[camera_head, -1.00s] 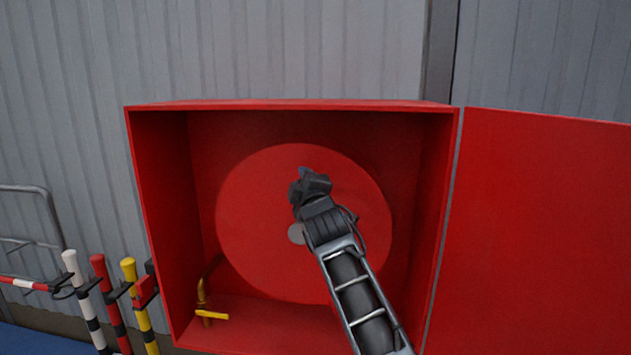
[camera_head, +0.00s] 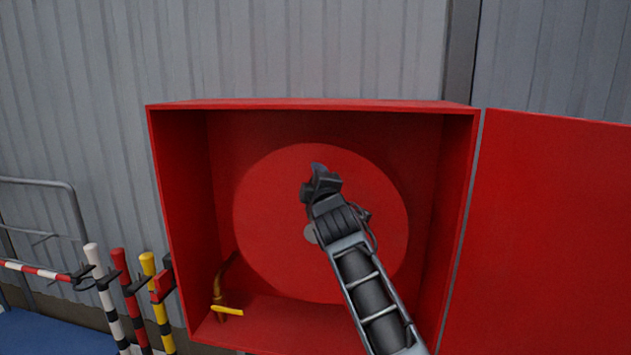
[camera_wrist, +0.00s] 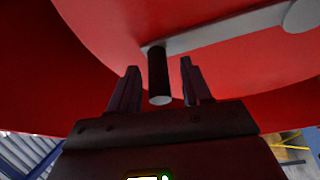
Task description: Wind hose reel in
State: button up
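The hose reel is a red disc (camera_head: 375,225) facing me inside a red cabinet (camera_head: 315,104), with a grey hub (camera_head: 310,234) at its middle. In the wrist view a grey crank arm (camera_wrist: 225,32) crosses the disc and carries a black crank handle (camera_wrist: 158,72) with a pale end. My gripper (camera_head: 318,180) is in front of the reel, just above the hub; it hides the handle in the head view. In the wrist view my gripper (camera_wrist: 158,85) is open, one finger on each side of the handle, with narrow gaps showing.
The cabinet door (camera_head: 560,230) stands open on the right. A brass valve with a yellow lever (camera_head: 227,310) sits at the cabinet's lower left. Striped posts (camera_head: 130,300) and a grey rail (camera_head: 45,183) stand left of the cabinet.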

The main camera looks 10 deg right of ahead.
jog(key=s, duration=0.7)
jog(key=shift+s+d+f+b, duration=0.25)
jog(key=shift+s+f+b, duration=0.15)
jog(key=shift+b, duration=0.05)
jog(key=s+d+f+m+g, duration=0.1)
jog(key=s+d+f+m, duration=0.25)
jog(key=s+f, duration=1.2)
jog(key=s+d+f+m+g, duration=0.1)
jog(key=s+f+m, duration=0.1)
jog(key=s+f, duration=0.45)
jog(key=s+d+f+m, duration=0.2)
jog(key=s+f, duration=0.1)
jog(key=s, duration=0.6)
jog(key=s+d+m+g, duration=0.1)
jog(key=s+d+m, duration=0.25)
jog(key=s, duration=1.35)
jog(key=s+d+r+m, duration=0.1)
jog(key=s+r+m, duration=0.1)
jog(key=s, duration=0.5)
jog(key=s+d+r+m+g+h, duration=0.1)
jog(key=s+r+m, duration=0.2)
jog(key=s+r, duration=0.2)
jog(key=s, duration=0.3)
jog(key=shift+s, duration=0.15)
